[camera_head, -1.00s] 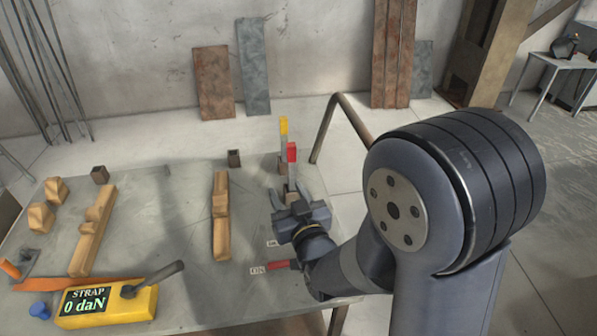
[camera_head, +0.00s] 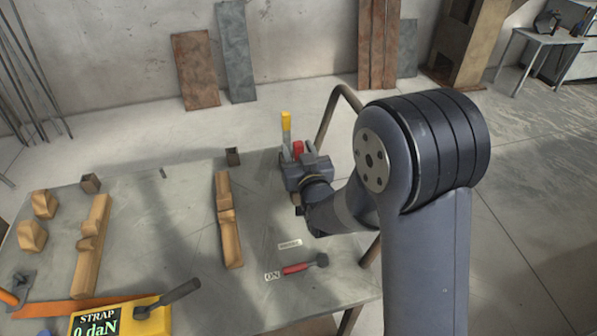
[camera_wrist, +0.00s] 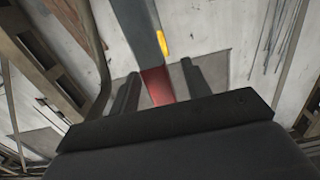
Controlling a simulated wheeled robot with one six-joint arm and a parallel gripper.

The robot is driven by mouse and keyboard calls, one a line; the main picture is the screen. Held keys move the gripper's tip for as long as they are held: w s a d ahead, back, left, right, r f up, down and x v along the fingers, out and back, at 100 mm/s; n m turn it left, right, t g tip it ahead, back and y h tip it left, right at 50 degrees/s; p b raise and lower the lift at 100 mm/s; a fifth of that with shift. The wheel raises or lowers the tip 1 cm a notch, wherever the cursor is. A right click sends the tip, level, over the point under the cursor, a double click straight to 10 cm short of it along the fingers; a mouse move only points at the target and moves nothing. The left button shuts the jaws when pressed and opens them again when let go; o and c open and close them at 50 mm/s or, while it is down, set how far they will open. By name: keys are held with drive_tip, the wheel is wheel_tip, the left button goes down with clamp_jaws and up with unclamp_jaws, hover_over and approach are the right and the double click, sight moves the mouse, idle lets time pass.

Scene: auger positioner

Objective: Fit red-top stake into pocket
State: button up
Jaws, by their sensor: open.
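The red-top stake (camera_head: 297,147) stands at the right end of the table's far edge; my gripper hides its lower part in the head view. A yellow-top stake (camera_head: 286,122) stands just behind it. My gripper (camera_head: 299,157) is at the red top. In the wrist view, my open gripper (camera_wrist: 159,70) has one finger on either side of the red top (camera_wrist: 157,85); I cannot tell whether they touch it. The stake's grey shaft (camera_wrist: 135,30) runs up the picture.
Notched wooden blocks lie at the table's middle (camera_head: 228,220) and left (camera_head: 92,245). A yellow strap gauge (camera_head: 125,318) reading 0 daN is at the front. A red-handled lever (camera_head: 303,266) lies front right. A bent pipe (camera_head: 326,115) rises beside the stakes.

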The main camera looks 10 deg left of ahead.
drive_tip(key=shift+c, duration=0.5)
clamp_jaws()
